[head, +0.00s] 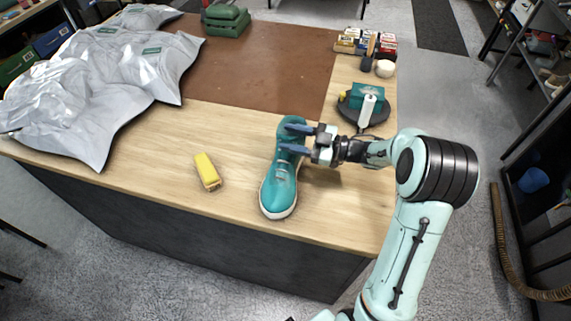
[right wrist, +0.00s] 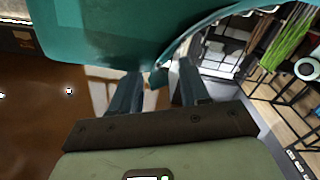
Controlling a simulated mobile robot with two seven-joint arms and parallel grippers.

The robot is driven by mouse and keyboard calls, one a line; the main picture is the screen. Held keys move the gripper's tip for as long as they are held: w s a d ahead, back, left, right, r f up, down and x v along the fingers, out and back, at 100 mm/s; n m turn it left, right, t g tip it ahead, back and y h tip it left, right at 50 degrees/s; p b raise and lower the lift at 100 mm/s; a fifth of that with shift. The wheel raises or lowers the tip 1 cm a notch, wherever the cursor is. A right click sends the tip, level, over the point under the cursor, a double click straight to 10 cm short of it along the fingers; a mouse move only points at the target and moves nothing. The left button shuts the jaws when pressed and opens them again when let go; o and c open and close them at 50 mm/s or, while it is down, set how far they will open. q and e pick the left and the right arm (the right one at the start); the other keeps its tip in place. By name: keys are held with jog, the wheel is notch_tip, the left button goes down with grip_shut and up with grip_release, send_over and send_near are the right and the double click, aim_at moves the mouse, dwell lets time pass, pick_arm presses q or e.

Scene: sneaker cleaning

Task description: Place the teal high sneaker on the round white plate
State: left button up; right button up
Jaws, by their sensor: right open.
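The teal high sneaker (head: 281,186) stands on the wooden table near its front edge, toe toward the front, with a white sole. It also fills the top of the right wrist view (right wrist: 130,30). My right gripper (head: 284,137) is open, coming from the right, with its two blue fingers at the sneaker's upper collar. In the right wrist view the fingers (right wrist: 158,85) stand apart below the teal surface; I cannot tell whether they touch it. No round white plate is clearly seen. My left gripper is not in view.
A yellow brush (head: 207,171) lies left of the sneaker. Grey bags (head: 110,65) cover the left side. A brown mat (head: 255,70) lies behind. A dark round stand (head: 348,112) holds a teal box and white bottle. Small boxes (head: 387,44) and a small white round thing (head: 385,69) are behind.

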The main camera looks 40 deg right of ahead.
jog(key=shift+x, duration=0.95)
jog(key=shift+s+d, duration=0.1)
jog(key=shift+c, duration=0.8)
grip_shut()
